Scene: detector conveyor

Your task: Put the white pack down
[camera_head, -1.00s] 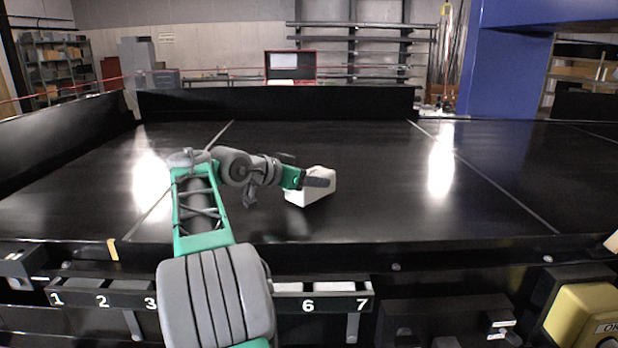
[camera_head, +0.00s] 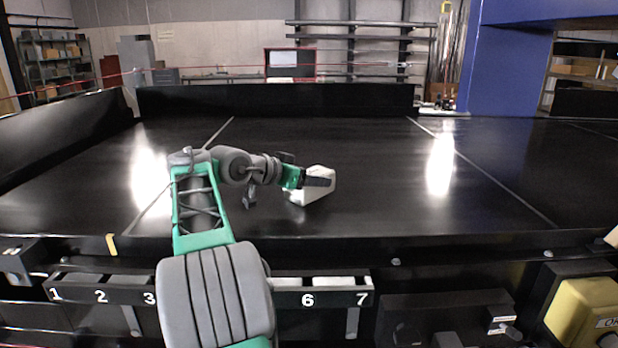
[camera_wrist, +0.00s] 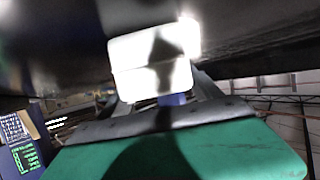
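The white pack (camera_head: 322,188) is at my gripper (camera_head: 312,184), over the black conveyor belt (camera_head: 370,180). In the wrist view the white pack (camera_wrist: 155,62) sits between the grey fingers of my gripper (camera_wrist: 160,90), which look closed on its sides. The pack is tilted in the head view, and one finger hides part of it. I cannot tell for sure whether its underside touches the belt.
A low black wall (camera_head: 275,100) runs along the belt's far side. A numbered rack (camera_head: 330,291) is at the near edge, partly hidden by my arm. A yellow box (camera_head: 585,312) stands at the lower right. The belt around the pack is clear.

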